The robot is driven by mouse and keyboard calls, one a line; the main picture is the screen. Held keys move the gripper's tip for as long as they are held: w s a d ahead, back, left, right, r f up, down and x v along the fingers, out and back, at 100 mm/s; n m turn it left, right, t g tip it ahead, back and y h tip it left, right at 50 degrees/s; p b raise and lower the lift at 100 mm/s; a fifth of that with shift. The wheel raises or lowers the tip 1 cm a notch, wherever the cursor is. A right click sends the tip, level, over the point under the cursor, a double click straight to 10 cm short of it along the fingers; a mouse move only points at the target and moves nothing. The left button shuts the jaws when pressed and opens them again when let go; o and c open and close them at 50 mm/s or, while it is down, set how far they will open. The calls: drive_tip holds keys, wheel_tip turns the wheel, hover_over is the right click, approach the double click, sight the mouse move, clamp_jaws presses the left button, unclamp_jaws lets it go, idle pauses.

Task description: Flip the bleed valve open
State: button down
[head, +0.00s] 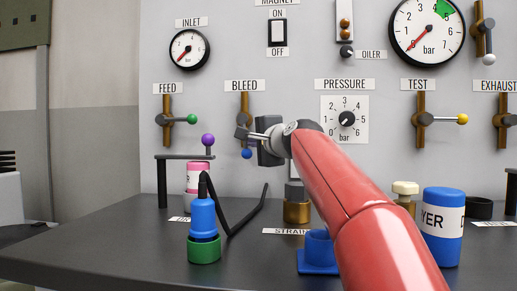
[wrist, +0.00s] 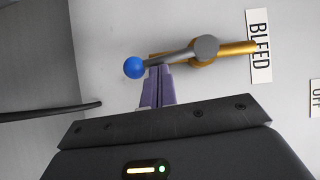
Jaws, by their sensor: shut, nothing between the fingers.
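The bleed valve has a vertical brass pipe (head: 244,104) below the BLEED label. Its grey lever ends in a blue ball (head: 247,153), hanging down below the hub, roughly along the pipe. In the wrist view, which is turned sideways, the lever (wrist: 180,54) runs from the hub (wrist: 205,47) to the blue ball (wrist: 134,67), slightly slanted against the pipe. My gripper (head: 253,135) is at the valve from the right. Its purple fingers (wrist: 158,68) are shut and empty, with tips at the lever close to the ball. I cannot tell whether they touch it.
The feed valve (head: 168,119) is to the left, the pressure knob (head: 347,119) to the right. Below, the bench (head: 120,228) carries a blue bottle (head: 202,218) with a black hose, a pink can (head: 198,178) and a blue dryer can (head: 442,228).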

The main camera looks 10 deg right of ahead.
drive_tip(key=shift+w+a+f+m+b, duration=0.1)
drive_tip(key=shift+a+f+m+b, duration=0.15)
drive_tip(key=shift+m+b, duration=0.15)
drive_tip(key=shift+r, duration=0.1)
idle(0.4)
